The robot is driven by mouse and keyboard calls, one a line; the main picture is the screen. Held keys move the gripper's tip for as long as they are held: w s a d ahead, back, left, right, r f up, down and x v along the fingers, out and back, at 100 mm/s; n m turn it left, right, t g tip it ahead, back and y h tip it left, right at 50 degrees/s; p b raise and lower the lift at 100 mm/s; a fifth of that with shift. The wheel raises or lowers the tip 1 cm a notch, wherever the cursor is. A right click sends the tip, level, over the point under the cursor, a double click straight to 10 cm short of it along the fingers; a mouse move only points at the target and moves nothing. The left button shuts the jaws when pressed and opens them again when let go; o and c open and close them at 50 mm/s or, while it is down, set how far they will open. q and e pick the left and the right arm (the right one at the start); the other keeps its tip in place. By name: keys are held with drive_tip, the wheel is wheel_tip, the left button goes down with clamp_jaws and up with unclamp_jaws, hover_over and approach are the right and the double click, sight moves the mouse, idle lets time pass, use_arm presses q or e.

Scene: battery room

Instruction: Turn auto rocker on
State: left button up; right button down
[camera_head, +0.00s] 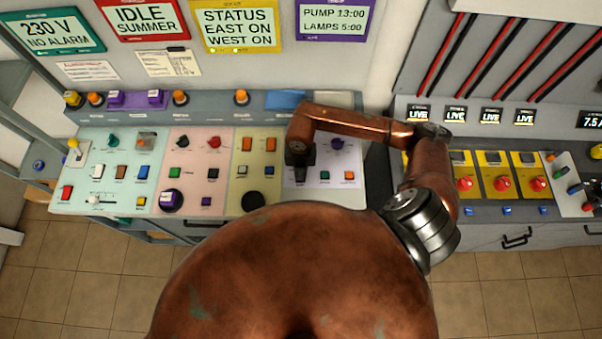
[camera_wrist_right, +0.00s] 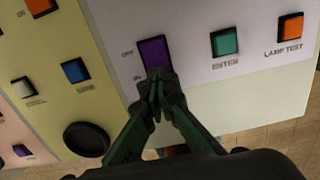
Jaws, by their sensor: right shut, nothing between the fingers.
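A purple rocker (camera_wrist_right: 153,52) sits on the pale lilac panel, with OFF and ON lettering beside its left edge. No name for it is readable, and I cannot tell which way it is tipped. My right gripper (camera_wrist_right: 158,80) is shut and empty, its fingertips at the rocker's lower end, the ON side. They overlap that end in the picture; whether they touch it is unclear. In the head view my right gripper (camera_head: 300,176) points down at the lilac panel and hides the rocker. My left gripper is not in view.
A green ENTER button (camera_wrist_right: 224,42) and an orange LAMP TEST button (camera_wrist_right: 290,26) are right of the rocker. A round black knob (camera_wrist_right: 86,138) is at lower left. A purple knob (camera_head: 337,144) stands behind. Yellow units with red buttons (camera_head: 465,184) are at right.

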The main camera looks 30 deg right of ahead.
drive_tip(key=shift+f+b, duration=0.35)
drive_tip(key=shift+f, duration=0.15)
idle(0.3)
drive_tip(key=shift+r+p, duration=2.3)
drive_tip(key=shift+r, duration=1.25)
